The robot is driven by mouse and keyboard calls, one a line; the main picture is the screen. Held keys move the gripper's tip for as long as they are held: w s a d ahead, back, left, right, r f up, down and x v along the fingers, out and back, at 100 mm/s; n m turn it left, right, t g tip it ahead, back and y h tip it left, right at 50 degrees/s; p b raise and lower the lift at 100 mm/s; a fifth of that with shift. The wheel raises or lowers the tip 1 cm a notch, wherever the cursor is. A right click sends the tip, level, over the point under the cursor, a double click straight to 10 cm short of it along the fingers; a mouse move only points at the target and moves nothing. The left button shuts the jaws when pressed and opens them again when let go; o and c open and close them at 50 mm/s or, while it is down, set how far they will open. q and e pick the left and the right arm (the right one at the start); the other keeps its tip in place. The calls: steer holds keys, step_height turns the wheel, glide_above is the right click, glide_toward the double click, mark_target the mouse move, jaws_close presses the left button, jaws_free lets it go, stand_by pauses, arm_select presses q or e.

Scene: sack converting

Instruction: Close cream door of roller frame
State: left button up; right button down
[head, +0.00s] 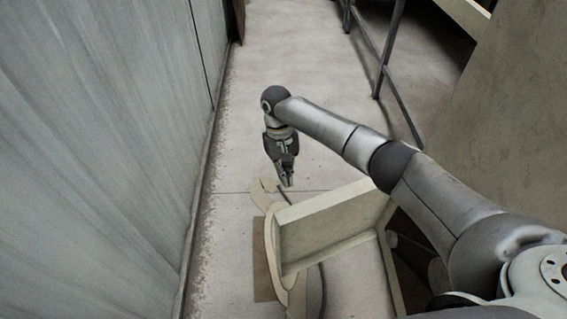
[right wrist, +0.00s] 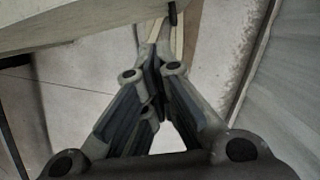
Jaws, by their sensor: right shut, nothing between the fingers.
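The cream door (head: 335,222) is a rimmed panel that stands out into the aisle at the lower middle of the head view. My right gripper (head: 287,181) points down just beyond the door's far left end. It is shut and empty. In the right wrist view, the right gripper (right wrist: 155,62) has its fingers together, and a cream panel (right wrist: 75,25) crosses the upper left. I cannot tell whether the fingertips touch the door. My right forearm passes above the door's right end and hides part of the roller frame behind it. My left gripper is out of view.
A grey ribbed wall (head: 95,160) runs along the left side of the aisle. A dark metal railing (head: 385,70) stands at the far right. The floor (head: 290,50) beyond is clear.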

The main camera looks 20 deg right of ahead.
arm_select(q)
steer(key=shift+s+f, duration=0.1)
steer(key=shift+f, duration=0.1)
arm_select(e)
steer(key=shift+s+d+f, duration=0.1)
steer(key=shift+s+f, duration=0.25)
steer(key=shift+s, duration=0.4)
steer(key=shift+s+d+f, duration=0.1)
steer(key=shift+s+f, duration=0.3)
steer(key=shift+s, duration=0.4)
steer(key=shift+s+d+f, duration=0.1)
steer(key=shift+s+f, duration=0.25)
steer(key=shift+s, duration=0.4)
arm_select(q)
steer(key=shift+p, duration=0.3)
